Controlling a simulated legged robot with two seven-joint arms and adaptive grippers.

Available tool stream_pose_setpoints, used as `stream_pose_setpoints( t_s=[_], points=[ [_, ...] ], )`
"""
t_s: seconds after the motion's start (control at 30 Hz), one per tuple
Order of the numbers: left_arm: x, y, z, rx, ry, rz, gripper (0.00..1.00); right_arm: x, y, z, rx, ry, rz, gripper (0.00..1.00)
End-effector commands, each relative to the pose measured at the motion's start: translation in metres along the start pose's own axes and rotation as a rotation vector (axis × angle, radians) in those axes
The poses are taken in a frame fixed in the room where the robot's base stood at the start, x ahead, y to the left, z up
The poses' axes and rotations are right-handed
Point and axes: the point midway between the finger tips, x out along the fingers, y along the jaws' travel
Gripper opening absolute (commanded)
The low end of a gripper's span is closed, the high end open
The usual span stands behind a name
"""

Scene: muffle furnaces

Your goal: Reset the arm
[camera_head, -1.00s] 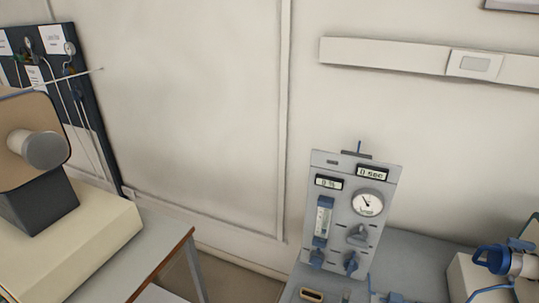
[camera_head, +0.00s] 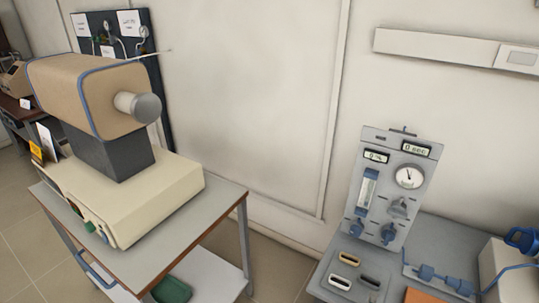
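Neither of my grippers shows in the head view, and no part of my arms is visible. A muffle furnace (camera_head: 95,95) with a tan body, blue edging and a grey cylinder on its end stands at the left. It rests on a cream base (camera_head: 150,200) on a grey-topped table (camera_head: 200,222).
A grey control panel (camera_head: 392,190) with a gauge and displays stands on a grey bench (camera_head: 440,240) at the right. A green tray (camera_head: 172,291) sits on the table's lower shelf. Floor (camera_head: 275,268) shows between table and bench. A dark gauge board (camera_head: 160,100) is behind the furnace.

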Motion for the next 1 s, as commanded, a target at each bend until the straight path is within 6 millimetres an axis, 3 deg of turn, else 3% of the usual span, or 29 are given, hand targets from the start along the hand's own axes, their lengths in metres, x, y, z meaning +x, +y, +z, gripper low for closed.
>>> stream_pose_setpoints(
  t_s=[0.27,0.37,0.57,0.67,0.8,0.9,1.0],
  points=[
    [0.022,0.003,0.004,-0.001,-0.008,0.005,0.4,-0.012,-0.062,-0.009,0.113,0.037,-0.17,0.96],
    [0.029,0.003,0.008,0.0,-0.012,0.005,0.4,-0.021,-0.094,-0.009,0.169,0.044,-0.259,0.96],
    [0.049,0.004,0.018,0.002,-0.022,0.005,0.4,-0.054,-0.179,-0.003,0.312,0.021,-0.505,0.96],
    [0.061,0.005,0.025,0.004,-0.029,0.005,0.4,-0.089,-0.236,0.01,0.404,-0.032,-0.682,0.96],
    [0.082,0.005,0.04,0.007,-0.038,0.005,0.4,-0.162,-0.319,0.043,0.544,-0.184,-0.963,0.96],
    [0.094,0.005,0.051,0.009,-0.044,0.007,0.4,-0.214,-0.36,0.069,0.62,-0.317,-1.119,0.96],
    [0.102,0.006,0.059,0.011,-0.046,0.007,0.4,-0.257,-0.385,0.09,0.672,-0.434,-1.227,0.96]
  ],
)
